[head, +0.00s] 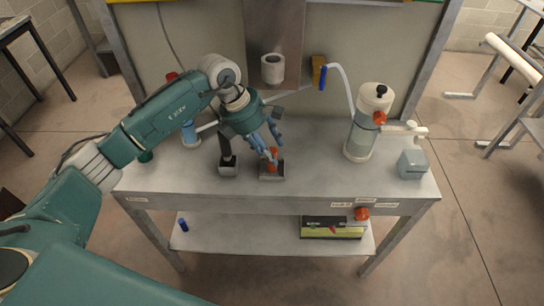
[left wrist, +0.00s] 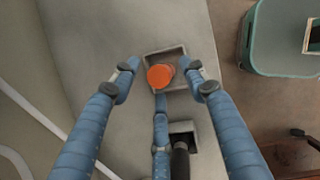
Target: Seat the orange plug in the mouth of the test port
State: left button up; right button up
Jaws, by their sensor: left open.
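The orange plug (head: 273,154) stands in a small square grey holder (head: 271,177) near the table's front edge. In the left wrist view the round orange plug (left wrist: 160,76) shows from above inside the holder's rim (left wrist: 181,52). My left gripper (head: 270,147) is over the holder with its blue fingers spread around the plug. In the left wrist view the open fingers (left wrist: 160,84) stand on either side and below the plug, apparently not closed on it. I cannot tell for sure which fitting is the test port; a white fitting (head: 408,129) sticks out right of the canister. My right gripper is not in view.
A dark-handled tool stands in a second grey holder (head: 228,170) just left of the plug's holder. The front middle-right tabletop is clear.

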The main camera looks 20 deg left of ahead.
pick_arm(q)
jog(key=shift+x, duration=0.75)
jog(key=shift+f, duration=0.1)
jog(key=shift+c, duration=0.7)
jog(key=c, duration=0.9)
jog(key=shift+c, duration=0.3)
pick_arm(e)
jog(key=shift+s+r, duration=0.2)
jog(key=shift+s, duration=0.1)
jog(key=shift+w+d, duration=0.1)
